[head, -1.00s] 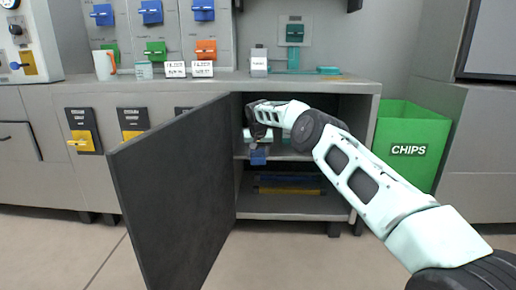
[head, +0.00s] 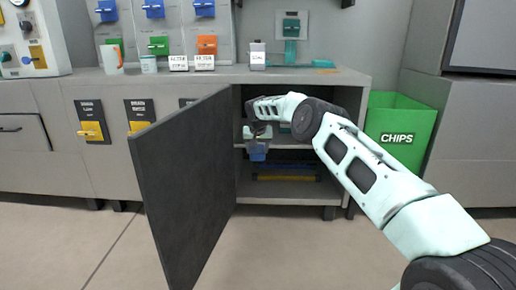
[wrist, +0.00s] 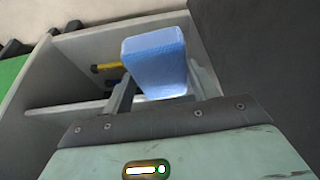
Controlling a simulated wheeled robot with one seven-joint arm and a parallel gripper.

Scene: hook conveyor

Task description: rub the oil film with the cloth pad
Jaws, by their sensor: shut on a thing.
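A blue pad, which looks like the cloth pad (head: 258,153), is held at the end of my arm, in front of the open cabinet. In the wrist view the pad (wrist: 155,60) is a soft light-blue block between the two fingers. My gripper (wrist: 160,88) is shut on it; in the head view my gripper (head: 258,137) points down. I cannot make out an oil film for sure; a small brownish patch (head: 325,71) lies on the counter top at the right.
The dark cabinet door (head: 185,185) stands open left of my arm. The cabinet shelf (head: 290,149) is behind my gripper, with a yellow bar (head: 285,178) lower inside. A green CHIPS bin (head: 398,125) stands right. The counter (head: 225,74) holds a mug, label cards and a bottle.

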